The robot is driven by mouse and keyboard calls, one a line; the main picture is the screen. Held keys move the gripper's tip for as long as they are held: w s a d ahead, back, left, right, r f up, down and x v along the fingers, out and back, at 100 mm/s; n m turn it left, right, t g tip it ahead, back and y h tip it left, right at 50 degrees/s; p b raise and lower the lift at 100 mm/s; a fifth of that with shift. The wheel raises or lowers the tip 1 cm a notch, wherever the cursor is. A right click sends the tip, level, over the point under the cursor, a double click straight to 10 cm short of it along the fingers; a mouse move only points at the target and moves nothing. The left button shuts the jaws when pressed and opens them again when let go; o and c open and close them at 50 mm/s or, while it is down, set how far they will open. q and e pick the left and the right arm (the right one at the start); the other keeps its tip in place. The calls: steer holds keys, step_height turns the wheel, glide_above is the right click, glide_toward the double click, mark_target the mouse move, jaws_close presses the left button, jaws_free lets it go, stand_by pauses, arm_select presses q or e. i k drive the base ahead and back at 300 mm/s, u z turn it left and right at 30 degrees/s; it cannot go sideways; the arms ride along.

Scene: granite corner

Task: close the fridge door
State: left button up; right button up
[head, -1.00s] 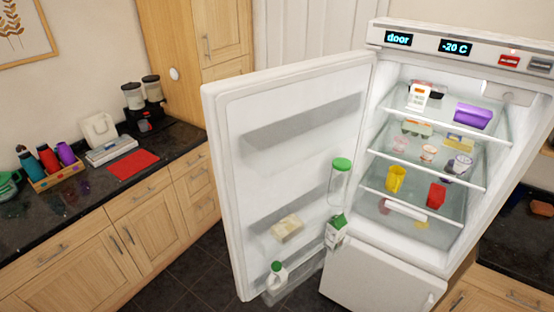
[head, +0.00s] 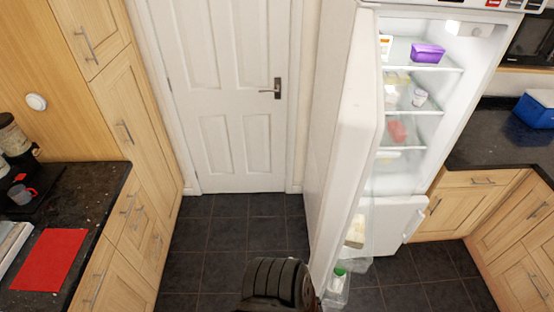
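The white fridge (head: 403,180) stands right of centre, with its lit upper compartment showing. Its tall door (head: 347,160) is open and points toward me, seen nearly edge-on. The door's outer face is to the left and its inner side faces the shelves. Low on the inner side are a pale yellowish item (head: 355,230) and a green-capped bottle (head: 338,280). A black ribbed part of my own body rises at the bottom edge, close left of the door's lower end. Neither gripper's fingers are visible.
Dark floor tiles (head: 222,245) lie clear left of the door. A closed white room door (head: 222,120) is behind. Wooden cabinets and a dark counter with a red mat (head: 48,260) stand left. Another counter (head: 495,135) with a blue box (head: 535,108) stands right of the fridge.

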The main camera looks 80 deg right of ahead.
mark_target(360, 126)
steer(key=i, duration=0.65)
steer(key=z, duration=3.8)
steer(key=i, duration=0.5)
steer(key=u, duration=0.05)
